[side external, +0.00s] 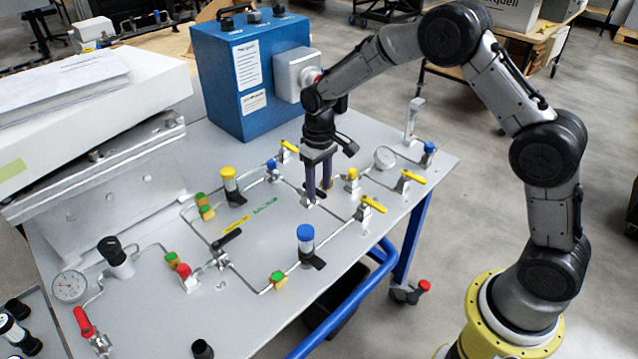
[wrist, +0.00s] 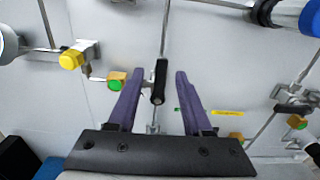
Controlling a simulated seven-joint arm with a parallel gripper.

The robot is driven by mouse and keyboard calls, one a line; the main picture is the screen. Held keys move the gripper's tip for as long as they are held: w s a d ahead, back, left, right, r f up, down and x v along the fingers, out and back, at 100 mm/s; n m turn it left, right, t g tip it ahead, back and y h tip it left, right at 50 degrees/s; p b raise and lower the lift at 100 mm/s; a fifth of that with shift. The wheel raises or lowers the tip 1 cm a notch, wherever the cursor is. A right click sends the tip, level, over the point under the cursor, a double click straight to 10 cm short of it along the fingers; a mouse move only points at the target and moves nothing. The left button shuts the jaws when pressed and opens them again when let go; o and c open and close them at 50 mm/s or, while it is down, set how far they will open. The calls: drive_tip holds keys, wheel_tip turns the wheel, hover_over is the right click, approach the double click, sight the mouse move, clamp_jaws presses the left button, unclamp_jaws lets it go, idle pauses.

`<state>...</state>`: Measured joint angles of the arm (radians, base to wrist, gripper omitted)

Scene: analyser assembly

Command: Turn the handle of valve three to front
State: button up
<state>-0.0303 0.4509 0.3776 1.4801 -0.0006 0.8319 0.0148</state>
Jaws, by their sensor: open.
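My gripper (side external: 318,195) points down over the middle of the panel, its two purple fingers apart. In the wrist view, a valve's black handle (wrist: 160,82) lies between the fingers of my gripper (wrist: 159,73), with a gap on each side. The handle runs lengthwise, roughly parallel to the fingers. In the side view, the fingers mostly hide this handle and its small metal valve body (side external: 309,204). No number is readable on the valve, so I cannot tell from markings that it is valve three.
A second black-handled valve (side external: 228,238) stands at the panel's left middle. Yellow-handled valves (side external: 373,204) and a blue-topped cylinder (side external: 306,240) stand near my gripper. A blue box (side external: 240,100) stands behind. Thin pipes cross the grey panel (side external: 150,325).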

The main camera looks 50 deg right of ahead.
sight(319, 191)
wheel_tip(319, 191, up, 14)
idle(0.6)
drive_tip(key=shift+f, duration=0.1)
